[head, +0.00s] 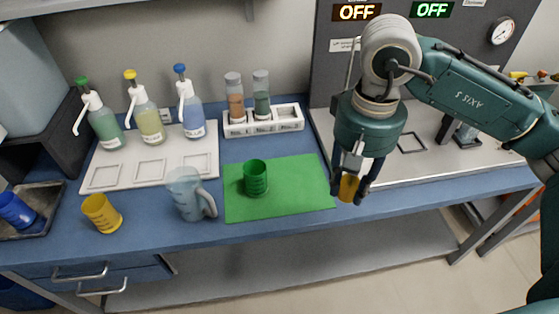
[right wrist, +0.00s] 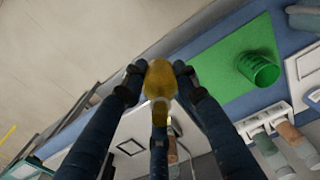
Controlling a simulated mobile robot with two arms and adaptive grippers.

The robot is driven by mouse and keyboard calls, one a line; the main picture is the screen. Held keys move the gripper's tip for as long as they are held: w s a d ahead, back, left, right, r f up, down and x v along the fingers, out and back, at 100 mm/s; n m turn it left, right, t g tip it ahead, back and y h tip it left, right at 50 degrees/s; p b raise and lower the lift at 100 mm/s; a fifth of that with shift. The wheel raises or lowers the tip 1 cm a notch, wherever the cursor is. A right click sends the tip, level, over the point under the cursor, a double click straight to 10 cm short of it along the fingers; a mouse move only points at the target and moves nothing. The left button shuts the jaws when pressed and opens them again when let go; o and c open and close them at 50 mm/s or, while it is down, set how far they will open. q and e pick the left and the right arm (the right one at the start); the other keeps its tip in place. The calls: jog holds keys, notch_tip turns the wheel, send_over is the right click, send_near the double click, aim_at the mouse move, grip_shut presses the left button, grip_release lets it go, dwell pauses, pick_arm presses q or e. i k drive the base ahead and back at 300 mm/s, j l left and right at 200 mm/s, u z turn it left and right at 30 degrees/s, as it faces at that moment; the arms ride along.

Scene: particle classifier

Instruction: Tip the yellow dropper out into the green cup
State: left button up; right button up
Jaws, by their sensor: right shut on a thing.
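The green cup (head: 256,178) stands upright on the green mat (head: 292,172) in the head view. It also shows in the right wrist view (right wrist: 258,69), at the upper right. My right gripper (head: 354,190) is shut on the yellow dropper (head: 348,187), whose yellow bulb (right wrist: 160,80) sits between the fingers in the right wrist view. The gripper holds it to the right of the mat, near the table's front edge, apart from the cup. The fingers hide part of the dropper. My left gripper is not in view.
A clear jug (head: 187,195) stands left of the mat, and a yellow cup (head: 101,213) farther left. A white rack (head: 290,117) with two vials stands behind the mat. Pump bottles (head: 150,125) stand on a white tray at the back left. The mat around the cup is clear.

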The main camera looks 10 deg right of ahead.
aim_at(254, 171)
jog(key=i+u, duration=0.15)
jog(key=u, duration=0.2)
jog(key=i+l+u, duration=0.1)
jog(key=u, duration=0.3)
jog(key=i+l+u, duration=0.1)
jog(key=u, duration=0.25)
jog(key=l, duration=0.1)
